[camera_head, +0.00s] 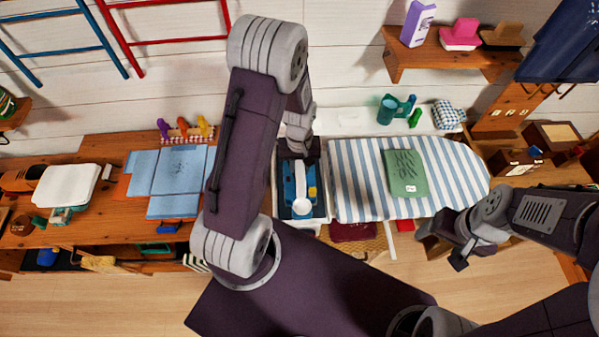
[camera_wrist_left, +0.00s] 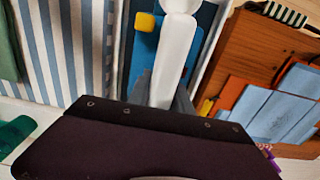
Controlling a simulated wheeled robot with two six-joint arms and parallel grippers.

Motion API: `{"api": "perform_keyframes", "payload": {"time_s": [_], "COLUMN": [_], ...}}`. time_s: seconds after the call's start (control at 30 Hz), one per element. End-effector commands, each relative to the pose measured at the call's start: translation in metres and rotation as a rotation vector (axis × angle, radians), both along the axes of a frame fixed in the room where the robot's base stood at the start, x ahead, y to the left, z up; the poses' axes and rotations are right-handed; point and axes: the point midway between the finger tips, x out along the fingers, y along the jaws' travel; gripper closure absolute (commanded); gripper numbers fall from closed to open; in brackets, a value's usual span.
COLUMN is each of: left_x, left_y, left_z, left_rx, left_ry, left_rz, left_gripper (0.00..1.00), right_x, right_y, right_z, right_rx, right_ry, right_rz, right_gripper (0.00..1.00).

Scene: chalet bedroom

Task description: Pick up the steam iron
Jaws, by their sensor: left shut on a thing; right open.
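The steam iron (camera_head: 289,188) is blue with a white handle and a yellow button. It is over a dark, white-rimmed rest at the left end of the striped ironing board (camera_head: 355,190). My left gripper (camera_head: 298,152) reaches down from above and is shut on the iron's white handle. I cannot tell whether the iron is clear of the rest. My right gripper (camera_head: 447,246) is open and empty at the board's right front.
A folded green cloth (camera_head: 406,173) lies on the board. Blue folded cloth (camera_head: 180,175) lies on the wooden bench to the left. A green mug (camera_head: 387,109) stands behind the board. Open floor lies in front.

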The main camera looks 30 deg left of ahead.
Motion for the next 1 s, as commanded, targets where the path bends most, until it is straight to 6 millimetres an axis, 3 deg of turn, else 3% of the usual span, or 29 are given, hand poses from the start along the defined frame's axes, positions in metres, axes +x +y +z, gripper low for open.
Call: {"api": "perform_keyframes", "payload": {"time_s": [0.47,0.77,1.0], "left_x": [0.002,0.022,0.045], "left_y": [0.000,-0.033,-0.073], "left_z": [0.040,0.063,0.090], "left_rx": [0.001,0.000,-0.001], "left_ry": [-0.007,-0.007,-0.006], "left_rz": [0.000,-0.005,-0.004], "left_gripper": [1.00,1.00,1.00], "right_x": [0.000,0.000,0.000], "right_y": [0.000,0.000,0.000], "right_z": [-0.004,-0.009,-0.014], "right_rx": [0.000,0.000,0.000], "right_ry": [0.000,0.000,0.000], "right_rz": [0.000,0.000,0.000], "right_gripper": [0.28,0.28,0.28]}}
